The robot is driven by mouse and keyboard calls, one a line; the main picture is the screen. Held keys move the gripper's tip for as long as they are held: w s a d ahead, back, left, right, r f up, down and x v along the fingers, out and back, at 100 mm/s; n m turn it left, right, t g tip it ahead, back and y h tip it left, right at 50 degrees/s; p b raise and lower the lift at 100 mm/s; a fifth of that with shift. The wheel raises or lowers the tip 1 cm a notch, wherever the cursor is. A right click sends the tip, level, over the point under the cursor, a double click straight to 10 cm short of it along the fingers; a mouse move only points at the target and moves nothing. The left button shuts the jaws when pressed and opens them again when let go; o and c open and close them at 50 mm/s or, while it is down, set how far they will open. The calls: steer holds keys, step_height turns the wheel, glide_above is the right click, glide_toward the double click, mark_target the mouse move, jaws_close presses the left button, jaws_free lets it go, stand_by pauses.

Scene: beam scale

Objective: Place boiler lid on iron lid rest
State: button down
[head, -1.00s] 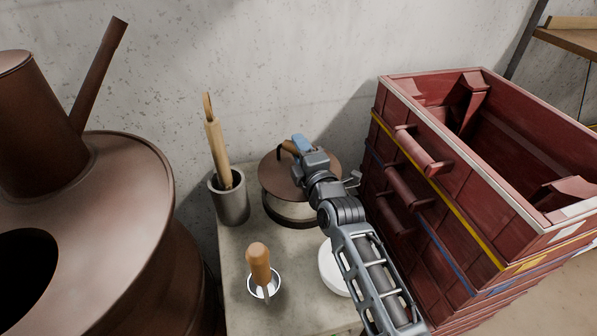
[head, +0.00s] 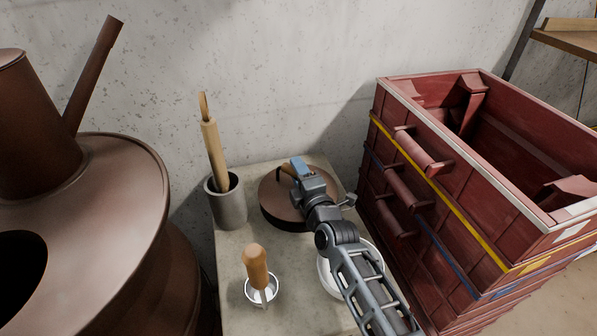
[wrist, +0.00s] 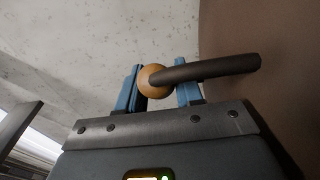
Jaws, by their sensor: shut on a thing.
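The boiler lid (head: 275,207) is a round, brown metal disc with a dark bracket and a wooden grip (wrist: 153,80). It sits low at the back of the worktop in the head view. My gripper (head: 290,168) is shut on the lid's wooden grip. In the wrist view the blue fingers stand either side of the grip, and the lid's brown face fills the right side. The iron lid rest is hidden under the lid now, so I cannot tell for sure whether the lid touches it.
A grey pot (head: 228,205) with a wooden tool stands close left of the lid. A wooden-handled tool (head: 256,268) stands in a small metal cup in front. A white bowl (head: 332,275) is partly behind my arm. Red stacked crates (head: 440,190) border the right, a copper boiler (head: 120,200) the left.

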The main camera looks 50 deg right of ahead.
steer(key=shift+f, duration=0.35)
steer(key=c, duration=0.7)
jaws_free()
steer(key=shift+f, duration=0.15)
steer(key=shift+c, duration=0.2)
steer(key=shift+r, duration=0.25)
steer(key=b+v, duration=0.3)
steer(key=v, duration=0.9)
steer(key=shift+r, duration=0.5)
steer(key=shift+s, duration=0.1)
